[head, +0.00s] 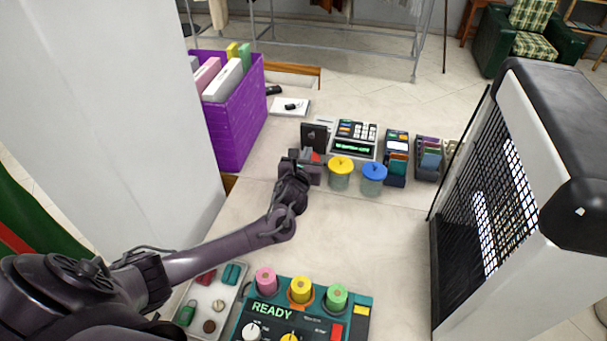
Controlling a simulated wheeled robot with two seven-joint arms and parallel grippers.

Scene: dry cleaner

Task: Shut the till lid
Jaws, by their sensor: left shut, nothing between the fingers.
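A small dark box (313,176), which looks like the till, stands on the counter near the middle of the head view. A dark panel (314,136) stands upright at its back and appears to be the raised lid. Something red shows inside the box. My left gripper (301,157) is shut and empty at the left side of the box, in front of the panel. It hides part of the box, and I cannot tell whether it touches it. My right gripper is not in view.
A yellow-lidded jar (341,173) and a blue-lidded jar (373,179) stand right of the box. A keypad machine (354,139) is behind them. A purple bin (236,122) stands left. A green panel with spools (302,312) is in front. The counter's middle is clear.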

